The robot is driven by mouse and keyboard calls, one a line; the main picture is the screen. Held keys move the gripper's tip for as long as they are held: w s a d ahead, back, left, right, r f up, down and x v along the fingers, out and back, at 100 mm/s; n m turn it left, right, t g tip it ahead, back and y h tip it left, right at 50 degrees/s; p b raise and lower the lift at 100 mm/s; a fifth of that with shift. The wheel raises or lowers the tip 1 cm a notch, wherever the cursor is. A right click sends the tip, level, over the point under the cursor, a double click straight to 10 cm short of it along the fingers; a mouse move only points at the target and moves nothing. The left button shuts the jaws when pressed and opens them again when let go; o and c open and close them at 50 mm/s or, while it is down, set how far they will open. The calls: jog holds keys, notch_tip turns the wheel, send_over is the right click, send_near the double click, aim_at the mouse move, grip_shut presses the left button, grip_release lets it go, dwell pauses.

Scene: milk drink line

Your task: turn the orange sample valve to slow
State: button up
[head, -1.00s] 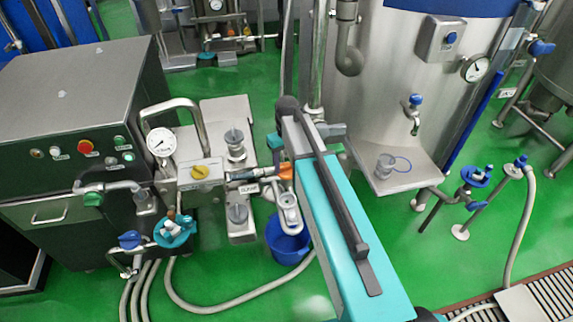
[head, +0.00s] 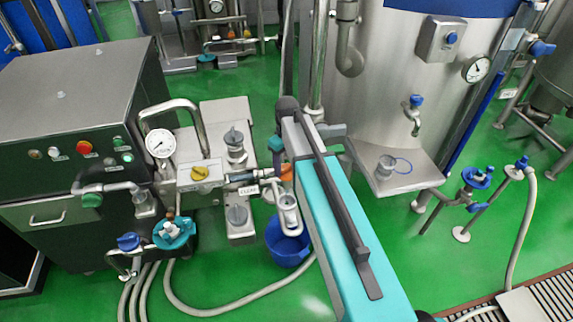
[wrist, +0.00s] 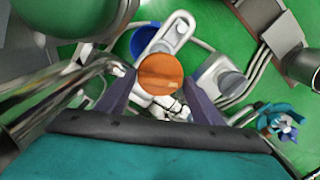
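The orange sample valve (wrist: 160,73) shows in the wrist view as a round orange knob with a faint line across its face. My gripper (wrist: 161,82) has one dark finger on each side of it, and both fingertips appear to touch its edges. In the head view only a small orange part of the valve (head: 287,172) shows beside my teal arm.
A yellow knob (head: 200,173) and a pressure gauge (head: 160,143) are left of the valve. A blue bucket (head: 288,246) stands on the green floor below. A steel tank (head: 380,90) with a small shelf (head: 425,178) is to the right. Hoses lie on the floor.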

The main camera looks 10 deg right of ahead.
aim_at(287, 167)
jog(key=shift+o, duration=0.9)
jog(key=shift+r, duration=0.15)
notch_tip(287, 167, up, 14)
jog(key=b, duration=0.3)
jog(key=shift+f, duration=0.25)
dwell(0.5)
